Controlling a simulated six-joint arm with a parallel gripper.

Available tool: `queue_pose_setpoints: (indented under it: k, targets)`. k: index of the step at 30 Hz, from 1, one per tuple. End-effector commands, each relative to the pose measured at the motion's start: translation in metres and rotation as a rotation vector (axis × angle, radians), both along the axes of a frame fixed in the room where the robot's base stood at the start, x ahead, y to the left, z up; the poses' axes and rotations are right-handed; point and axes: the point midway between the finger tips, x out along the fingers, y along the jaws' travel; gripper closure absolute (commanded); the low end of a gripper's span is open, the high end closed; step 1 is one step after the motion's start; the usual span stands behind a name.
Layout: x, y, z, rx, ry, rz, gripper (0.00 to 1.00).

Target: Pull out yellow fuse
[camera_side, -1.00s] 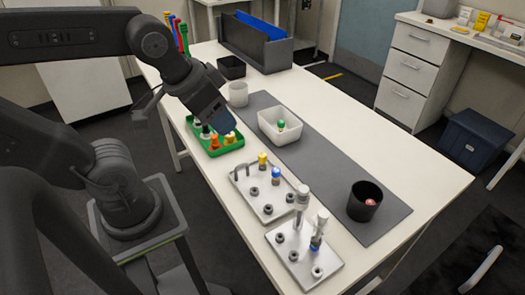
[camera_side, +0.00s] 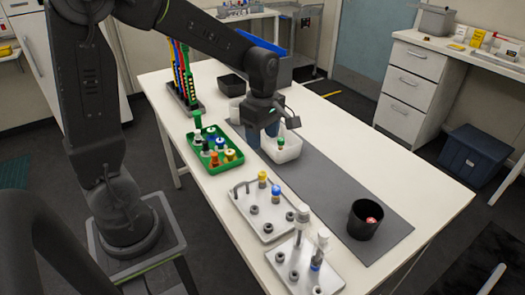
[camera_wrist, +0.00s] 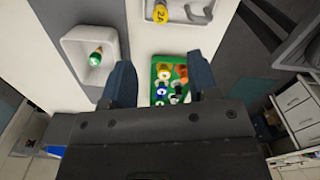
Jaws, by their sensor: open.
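A yellow-topped fuse (camera_side: 262,177) stands upright at the back of the grey fuse plate (camera_side: 240,207), next to a blue-topped one (camera_side: 275,192). In the wrist view, a yellow fuse (camera_wrist: 160,13) shows at the top edge on a light plate (camera_wrist: 186,14). My gripper (camera_side: 264,137) is open and empty, pointing down near the white bin, behind the plate and apart from the yellow fuse. In the wrist view, both dark blue fingers of my gripper (camera_wrist: 161,62) are spread, with the green tray visible between and beyond them.
The green tray (camera_side: 239,160) holds several coloured fuses, some orange-yellow. A white bin (camera_side: 292,152) holds a green-banded item (camera_side: 281,142). A second plate (camera_side: 325,275) with taller white-topped pieces stands in front. A black cup (camera_side: 358,222) stands on the grey mat (camera_side: 330,197).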

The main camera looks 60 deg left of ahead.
Motion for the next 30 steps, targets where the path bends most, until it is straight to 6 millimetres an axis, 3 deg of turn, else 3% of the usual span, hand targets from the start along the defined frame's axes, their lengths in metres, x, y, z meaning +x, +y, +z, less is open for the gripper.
queue_pose_setpoints:
  k: [18, 24, 30]
  targets:
    - [-0.002, -0.001, -0.106, -0.001, 0.005, -0.004, 0.46]
    - [-0.001, 0.0, -0.126, 0.0, 0.001, -0.004, 0.46]
    - [-0.001, 0.0, -0.131, -0.001, 0.0, -0.004, 0.46]
